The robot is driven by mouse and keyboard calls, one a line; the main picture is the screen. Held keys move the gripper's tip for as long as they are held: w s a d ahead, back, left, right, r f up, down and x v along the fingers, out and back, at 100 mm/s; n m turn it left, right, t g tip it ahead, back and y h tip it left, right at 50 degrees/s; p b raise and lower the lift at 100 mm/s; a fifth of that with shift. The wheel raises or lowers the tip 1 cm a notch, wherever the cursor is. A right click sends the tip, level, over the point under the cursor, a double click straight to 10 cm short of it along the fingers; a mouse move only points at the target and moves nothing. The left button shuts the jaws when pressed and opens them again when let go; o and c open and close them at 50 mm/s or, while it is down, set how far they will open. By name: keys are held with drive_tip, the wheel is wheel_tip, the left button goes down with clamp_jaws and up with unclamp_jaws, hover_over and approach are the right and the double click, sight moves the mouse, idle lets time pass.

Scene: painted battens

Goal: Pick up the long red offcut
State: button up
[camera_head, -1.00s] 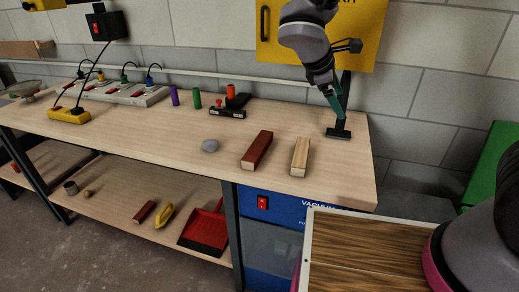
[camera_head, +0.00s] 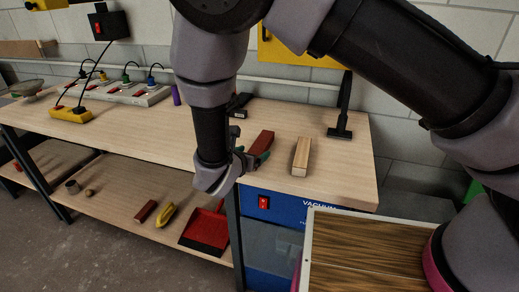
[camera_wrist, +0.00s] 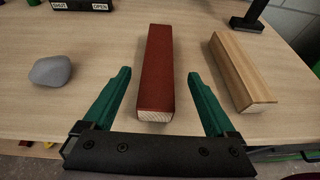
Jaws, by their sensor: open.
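The long red offcut (camera_wrist: 156,70) lies on the wooden workbench, with its pale end grain facing my gripper in the wrist view. In the head view the red offcut (camera_head: 262,142) is partly hidden by my arm. My gripper (camera_wrist: 159,82) is open and empty, with one green finger on each side of the offcut's near part and a gap on both sides. In the head view my gripper (camera_head: 254,160) is at the bench's front edge beside the offcut. I cannot tell its exact height over the bench.
An unpainted batten (camera_wrist: 240,72) lies close to the right of the red offcut. A grey stone (camera_wrist: 51,71) lies to its left. A black stand (camera_head: 340,132) stands further back right. A shorter red block (camera_head: 145,211) and a yellow object (camera_head: 166,214) are on the lower shelf (camera_head: 115,190).

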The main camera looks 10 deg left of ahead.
sight(256, 150)
drive_tip(key=x, duration=0.6)
drive_tip(key=shift+w+a, duration=0.15)
drive_tip(key=shift+a, duration=0.05)
clamp_jaws()
